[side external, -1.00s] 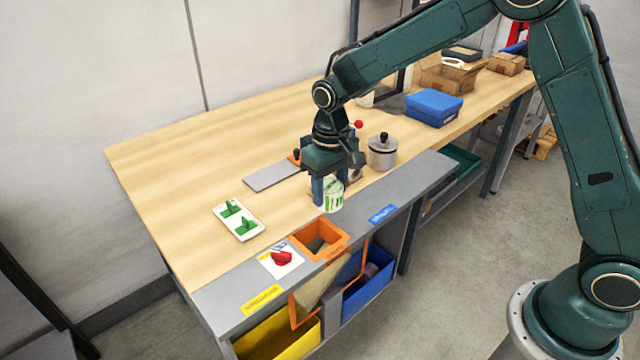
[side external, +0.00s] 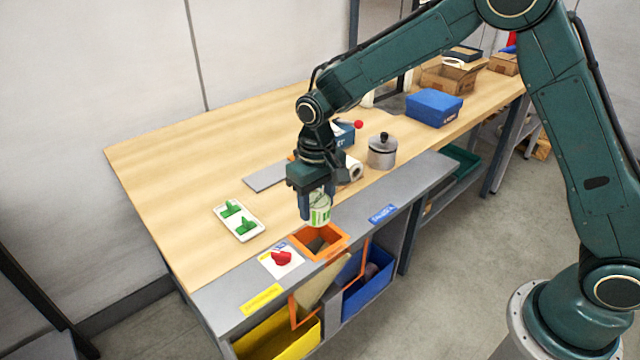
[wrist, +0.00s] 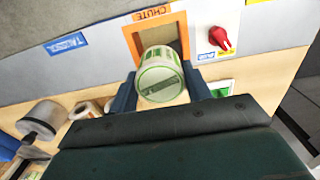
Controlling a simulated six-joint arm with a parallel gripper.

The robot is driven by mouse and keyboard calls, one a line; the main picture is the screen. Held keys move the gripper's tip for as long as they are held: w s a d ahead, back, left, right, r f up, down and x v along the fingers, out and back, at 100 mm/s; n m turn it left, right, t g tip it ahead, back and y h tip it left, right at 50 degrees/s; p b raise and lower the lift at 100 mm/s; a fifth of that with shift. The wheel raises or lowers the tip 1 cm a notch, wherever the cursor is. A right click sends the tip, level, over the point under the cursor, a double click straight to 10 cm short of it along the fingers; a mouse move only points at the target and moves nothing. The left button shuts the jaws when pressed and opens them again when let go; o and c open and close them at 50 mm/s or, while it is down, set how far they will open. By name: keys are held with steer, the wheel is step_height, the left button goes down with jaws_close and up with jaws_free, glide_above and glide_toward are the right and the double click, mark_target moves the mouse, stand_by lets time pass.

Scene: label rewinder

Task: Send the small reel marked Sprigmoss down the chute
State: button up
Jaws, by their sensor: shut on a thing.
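My gripper (side external: 312,207) is shut on a small white reel with green markings (side external: 321,213), whose name I cannot read. The reel also shows between the blue fingers in the wrist view (wrist: 160,82). It is held above the bench's front strip, just behind the chute's orange-rimmed square opening (side external: 338,252). In the wrist view, the reel overlaps part of the opening below the CHUTE label (wrist: 152,13). Under the chute, a tilted flap in an orange frame (side external: 318,296) hangs between a yellow bin (side external: 290,345) and a blue bin (side external: 368,298).
A red knob (side external: 282,258) sits on a white plate left of the chute. A white tray with green pieces (side external: 240,222), a grey plate (side external: 265,178), a lidded metal pot (side external: 382,152) and a blue box (side external: 434,107) stand on the bench. The left bench is clear.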

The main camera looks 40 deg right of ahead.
steer(key=shift+f, duration=1.75)
steer(key=o, duration=0.8)
steer(key=shift+r, duration=0.1)
step_height(320, 180, up, 14)
steer(key=shift+f, duration=0.2)
